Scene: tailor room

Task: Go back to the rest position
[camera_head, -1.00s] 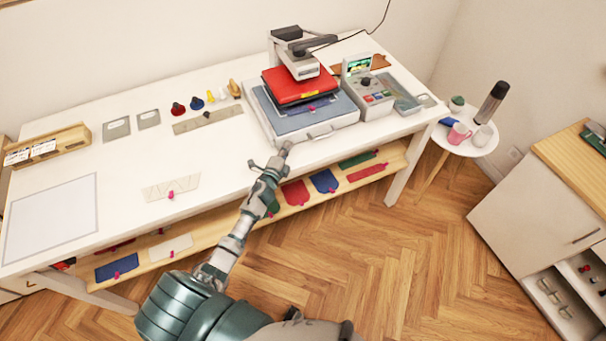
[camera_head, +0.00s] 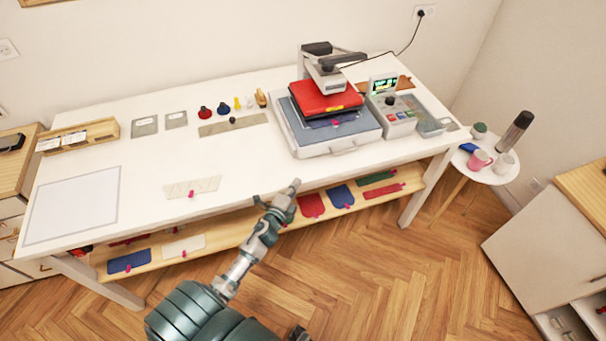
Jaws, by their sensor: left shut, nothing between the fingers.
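My left gripper (camera_head: 278,195) is shut and empty. It hangs at the front edge of the white table (camera_head: 150,163), in front of the grey press case (camera_head: 338,148), and it is apart from the case. My left arm comes up from the bottom of the view. My right gripper is not in view; a small dark part shows at the bottom edge, and I cannot tell what it is.
A red pad (camera_head: 325,97) lies in the press. A control box (camera_head: 391,115) stands to its right. A shelf (camera_head: 220,230) with coloured fabric pieces runs under the table. A round side table (camera_head: 482,174) holds mugs and a bottle (camera_head: 515,131). A cabinet (camera_head: 545,235) stands at right. The wooden floor in front is clear.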

